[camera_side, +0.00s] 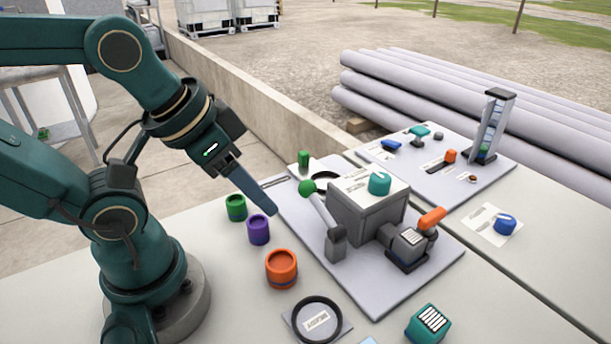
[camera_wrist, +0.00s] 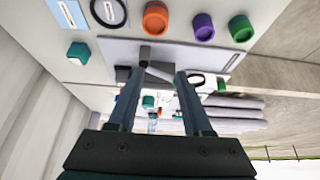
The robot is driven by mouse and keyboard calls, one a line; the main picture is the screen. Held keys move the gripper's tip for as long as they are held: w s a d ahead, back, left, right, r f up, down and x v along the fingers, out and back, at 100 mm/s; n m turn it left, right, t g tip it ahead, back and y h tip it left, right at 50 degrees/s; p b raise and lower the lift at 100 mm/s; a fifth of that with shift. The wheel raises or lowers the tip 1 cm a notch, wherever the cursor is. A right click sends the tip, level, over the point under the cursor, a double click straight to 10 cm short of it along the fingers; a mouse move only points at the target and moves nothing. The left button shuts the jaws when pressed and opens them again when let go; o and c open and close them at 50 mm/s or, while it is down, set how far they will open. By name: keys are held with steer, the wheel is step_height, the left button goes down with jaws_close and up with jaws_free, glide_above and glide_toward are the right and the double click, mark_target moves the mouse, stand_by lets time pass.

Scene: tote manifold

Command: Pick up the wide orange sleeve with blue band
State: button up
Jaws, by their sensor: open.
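The wide orange sleeve (camera_side: 281,268) stands upright on the pale table in the side view, with a blue band near its bottom. It also shows at the top of the wrist view (camera_wrist: 155,18). My gripper (camera_side: 268,207) is above the table, up and behind the sleeve in the side view, apart from it. In the wrist view the two fingers (camera_wrist: 163,62) are spread, with nothing held between them. The sleeve lies beyond the fingertips there.
A purple sleeve (camera_side: 258,229) and a green sleeve (camera_side: 236,207) stand near the orange one. A black ring (camera_side: 297,322) lies in front. A grey block (camera_side: 362,215) and a green-knobbed lever (camera_side: 306,187) rise from the board to the right.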

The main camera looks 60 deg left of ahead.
steer(key=shift+o, duration=0.3)
steer(key=o, duration=0.7)
steer(key=shift+c, duration=0.2)
